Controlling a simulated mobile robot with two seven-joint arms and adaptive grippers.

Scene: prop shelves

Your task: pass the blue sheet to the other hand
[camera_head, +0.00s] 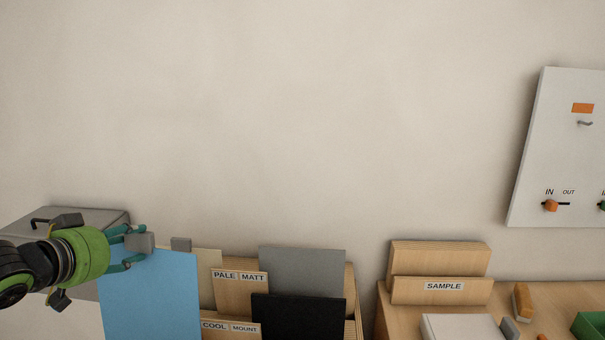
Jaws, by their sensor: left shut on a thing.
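The blue sheet (150,295) hangs upright at the lower left, its lower part cut off by the picture's bottom edge. My left gripper (136,247) comes in from the left and is shut on the sheet's top edge near its left corner. A small grey block (181,244) shows at the sheet's top right edge. The sheet hides part of the wooden rack behind it. My right gripper is not in view.
A wooden rack (240,292) labelled PALE, MATT, COOL and MOUNT holds a grey sheet (302,275) and a black sheet (297,315). A wooden SAMPLE holder (440,290) stands on the right. A white panel (555,150) with switches hangs at far right. A grey box (90,215) sits behind my left gripper.

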